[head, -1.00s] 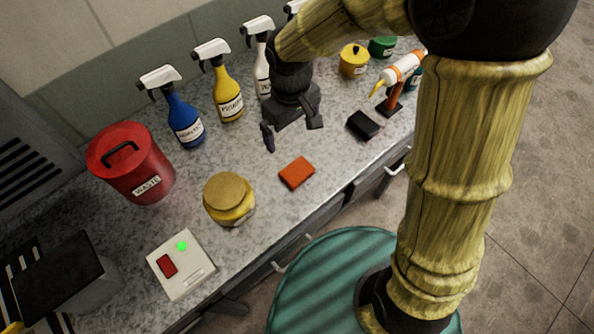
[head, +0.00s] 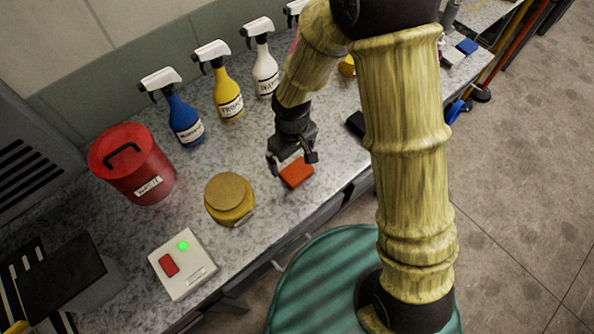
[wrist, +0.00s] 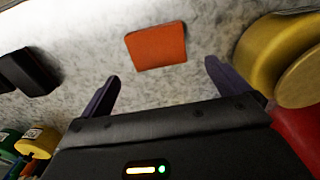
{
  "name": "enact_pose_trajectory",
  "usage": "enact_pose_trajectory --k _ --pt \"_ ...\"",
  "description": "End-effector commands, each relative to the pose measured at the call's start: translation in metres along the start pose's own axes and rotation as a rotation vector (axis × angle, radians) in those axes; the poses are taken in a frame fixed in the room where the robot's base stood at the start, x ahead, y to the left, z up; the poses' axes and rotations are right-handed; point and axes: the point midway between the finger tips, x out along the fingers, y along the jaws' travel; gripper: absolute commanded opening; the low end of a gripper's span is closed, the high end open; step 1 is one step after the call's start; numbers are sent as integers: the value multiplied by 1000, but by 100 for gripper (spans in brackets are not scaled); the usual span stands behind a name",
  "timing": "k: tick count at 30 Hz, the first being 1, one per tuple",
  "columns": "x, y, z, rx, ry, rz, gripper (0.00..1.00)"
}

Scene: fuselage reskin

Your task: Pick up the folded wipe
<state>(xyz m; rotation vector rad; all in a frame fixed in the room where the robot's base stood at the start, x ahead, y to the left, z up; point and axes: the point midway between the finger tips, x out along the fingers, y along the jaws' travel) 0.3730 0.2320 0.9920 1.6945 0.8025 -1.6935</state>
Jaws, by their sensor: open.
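The folded wipe is most likely the flat orange-red rectangle (head: 297,174) lying on the speckled grey counter, between the yellow jar and my arm. It also shows in the wrist view (wrist: 156,46), ahead of my fingertips and between their lines. My gripper (head: 291,160) is above the counter at the wipe's back edge, with its fingers spread. In the wrist view my gripper (wrist: 158,75) shows two dark purple fingers wide apart with nothing between them. The wipe appears apart from both fingers.
A yellow jar (head: 230,198) stands left of the wipe. A black block (head: 355,124) lies to the right. A red waste bin (head: 131,165), spray bottles (head: 227,92) and a white box with a green light (head: 182,264) are around. The counter's front edge is close to the wipe.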

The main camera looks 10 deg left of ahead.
Motion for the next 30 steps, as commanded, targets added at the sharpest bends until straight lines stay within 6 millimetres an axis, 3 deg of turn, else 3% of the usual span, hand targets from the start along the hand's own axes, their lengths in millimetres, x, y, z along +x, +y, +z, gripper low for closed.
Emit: enact_pose_trajectory --k 7,18,30 --pt "10 0 1 -1 -4 -2 100" --pt "50 1 2 0 -2 -1 100" --pt "52 2 2 0 0 0 100"
